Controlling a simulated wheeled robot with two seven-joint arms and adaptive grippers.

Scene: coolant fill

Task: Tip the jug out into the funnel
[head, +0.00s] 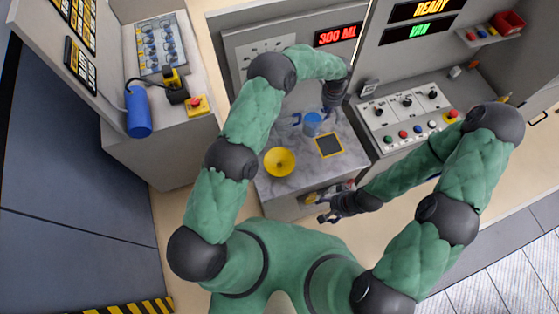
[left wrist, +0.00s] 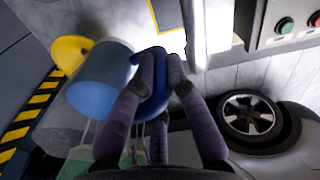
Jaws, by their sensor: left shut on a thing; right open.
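The blue see-through jug (head: 312,124) is above or on the grey marbled worktop, behind and right of the yellow funnel (head: 280,162). My left gripper (head: 331,108) is at the jug's right side. In the left wrist view its fingers are shut on the jug's dark blue handle (left wrist: 155,86). The jug's body (left wrist: 98,82) shows left of the fingers there, with part of the funnel (left wrist: 70,50) beyond it. My right gripper (head: 325,215) is open, low in front of the worktop's edge.
A red display (head: 337,35) behind reads 300 ML. A button panel (head: 408,115) stands at right, and a blue cylinder (head: 138,112) at left. The worktop around the funnel is clear.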

